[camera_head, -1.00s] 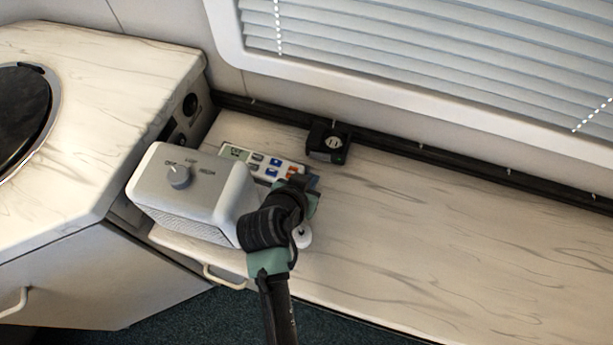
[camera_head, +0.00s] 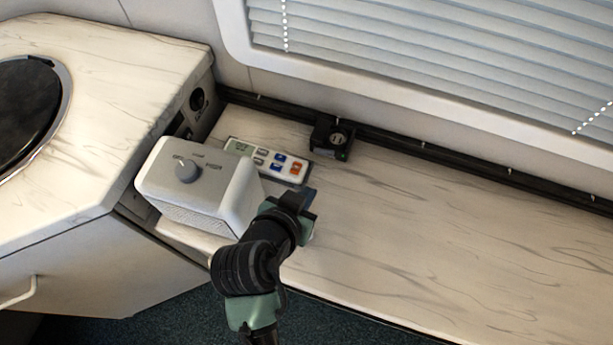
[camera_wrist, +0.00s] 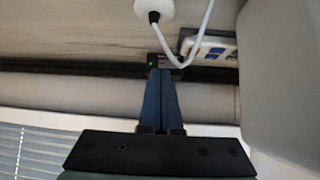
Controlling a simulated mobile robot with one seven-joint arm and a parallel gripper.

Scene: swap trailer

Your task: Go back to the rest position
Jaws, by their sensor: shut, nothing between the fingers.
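My gripper (camera_head: 305,198) is above the counter's front part, just right of the white heater box, with its fingers largely hidden by the wrist. In the wrist view its two blue fingers (camera_wrist: 162,100) lie together with nothing between them. The arm is bent and reaches in from the bottom of the head view. The fingers appear clear of the things on the counter.
A white heater box (camera_head: 200,188) with a grey knob stands left of my gripper. Behind it lie a button panel (camera_head: 268,160) and a black socket block (camera_head: 331,137). A white corded piece (camera_wrist: 155,9) shows in the wrist view. The counter's right side (camera_head: 440,240) is clear.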

